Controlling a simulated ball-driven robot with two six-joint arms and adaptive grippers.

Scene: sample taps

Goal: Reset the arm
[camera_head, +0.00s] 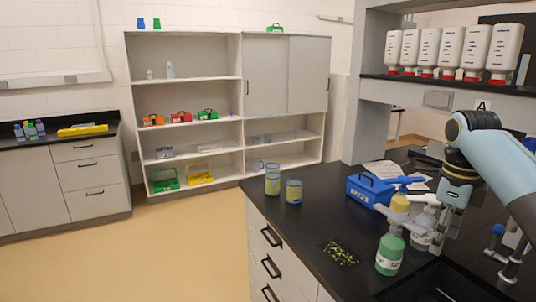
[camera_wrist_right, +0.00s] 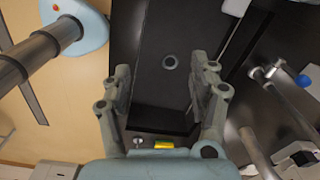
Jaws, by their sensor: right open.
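My right arm (camera_head: 496,165) reaches in from the right side of the head view, bent down over the black bench. My right gripper (camera_head: 441,236) points down beside the bottles and holds nothing that I can see. In the right wrist view the right gripper (camera_wrist_right: 163,88) has its two fingers spread wide apart. My left gripper is not in the head view.
A dark speckled patch (camera_head: 340,253) lies near the front. Shelves (camera_head: 236,62) stand behind. The bench's middle is clear.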

